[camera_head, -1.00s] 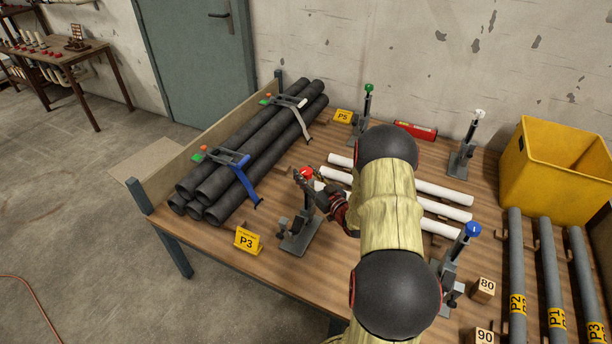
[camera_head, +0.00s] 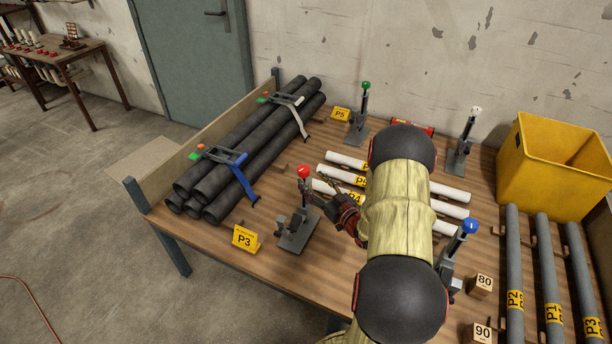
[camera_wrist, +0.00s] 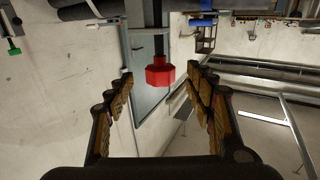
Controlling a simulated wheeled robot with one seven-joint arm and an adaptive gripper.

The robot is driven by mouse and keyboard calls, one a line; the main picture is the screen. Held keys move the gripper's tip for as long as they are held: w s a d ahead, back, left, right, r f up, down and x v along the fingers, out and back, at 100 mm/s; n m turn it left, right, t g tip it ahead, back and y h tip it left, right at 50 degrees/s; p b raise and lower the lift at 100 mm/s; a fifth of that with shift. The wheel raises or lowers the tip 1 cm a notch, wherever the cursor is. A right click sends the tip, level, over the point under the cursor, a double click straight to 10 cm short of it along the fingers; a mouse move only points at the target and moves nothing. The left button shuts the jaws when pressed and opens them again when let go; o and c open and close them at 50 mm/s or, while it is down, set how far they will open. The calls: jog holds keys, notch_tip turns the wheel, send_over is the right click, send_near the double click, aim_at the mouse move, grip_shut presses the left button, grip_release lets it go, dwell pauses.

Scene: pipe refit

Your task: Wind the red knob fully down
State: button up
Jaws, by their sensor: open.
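The red knob (camera_head: 303,171) tops a grey stand (camera_head: 297,232) near the front edge of the bench. In the wrist view the red knob (camera_wrist: 160,71) hangs from a dark shaft, between and a little beyond my two fingertips. My gripper (camera_head: 318,190) is open just right of the knob in the head view, its fingers pointing left at about knob height or slightly below. In the wrist view my gripper (camera_wrist: 160,78) has its fingers well apart with a gap on both sides of the knob. No contact shows.
Black pipes (camera_head: 245,150) strapped in a stack lie left of the stand. A yellow P3 sign (camera_head: 246,238) stands in front. White pipes (camera_head: 455,210) lie behind my arm. Stands with green (camera_head: 366,86), white (camera_head: 476,110) and blue (camera_head: 470,226) knobs stand around. A yellow crate (camera_head: 560,150) is at right.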

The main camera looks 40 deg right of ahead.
jog(key=s, duration=0.6)
jog(key=shift+a, duration=0.35)
